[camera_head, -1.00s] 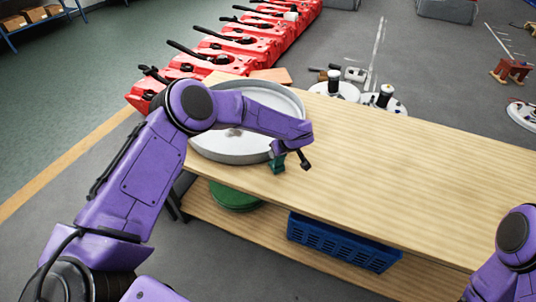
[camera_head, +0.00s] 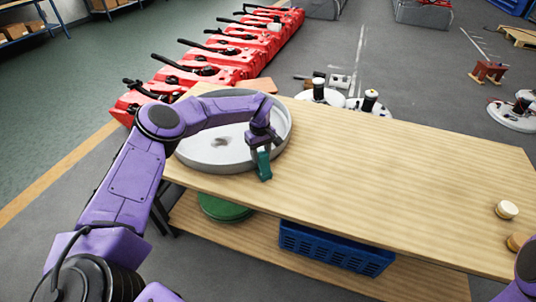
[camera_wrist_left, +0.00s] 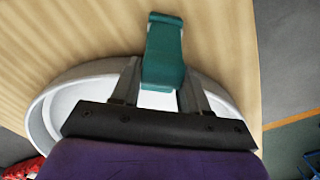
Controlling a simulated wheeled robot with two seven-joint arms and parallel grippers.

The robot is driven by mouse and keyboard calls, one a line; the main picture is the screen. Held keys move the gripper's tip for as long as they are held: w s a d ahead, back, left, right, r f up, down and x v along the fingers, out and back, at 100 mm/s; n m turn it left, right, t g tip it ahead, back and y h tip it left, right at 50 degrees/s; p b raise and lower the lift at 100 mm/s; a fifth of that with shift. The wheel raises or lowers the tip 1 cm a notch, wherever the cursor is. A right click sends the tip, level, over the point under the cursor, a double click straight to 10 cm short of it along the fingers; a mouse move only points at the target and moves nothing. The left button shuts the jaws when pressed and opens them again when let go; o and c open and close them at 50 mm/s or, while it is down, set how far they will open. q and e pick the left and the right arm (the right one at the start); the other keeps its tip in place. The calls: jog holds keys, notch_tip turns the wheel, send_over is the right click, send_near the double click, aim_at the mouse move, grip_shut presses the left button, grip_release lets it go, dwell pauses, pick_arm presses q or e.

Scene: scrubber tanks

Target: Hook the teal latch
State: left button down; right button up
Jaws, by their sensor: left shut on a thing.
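The teal latch (camera_head: 264,165) is a small upright piece at the near right rim of a round grey tank lid or basin (camera_head: 215,160) on the wooden bench. My left gripper (camera_head: 258,148) comes down over it from above, shut on its upper part. I cannot tell whether the latch touches the rim. My right gripper is out of view; only a bit of my purple right arm shows at the lower right.
The wooden bench top (camera_head: 400,175) is clear to the right, except two small round pieces (camera_head: 507,209) near its right end. A blue crate (camera_head: 335,248) and green disc (camera_head: 222,207) lie on the shelf below. Red scrubbers (camera_head: 215,60) stand behind.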

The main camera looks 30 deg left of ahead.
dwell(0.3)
pick_arm(q)
jog(key=c, duration=0.6)
grip_release()
jog(key=shift+c, duration=0.2)
notch_tip(320, 180, up, 11)
jog(key=b, duration=0.2)
jog(key=shift+f, duration=0.2)
jog(key=shift+a, duration=0.1)
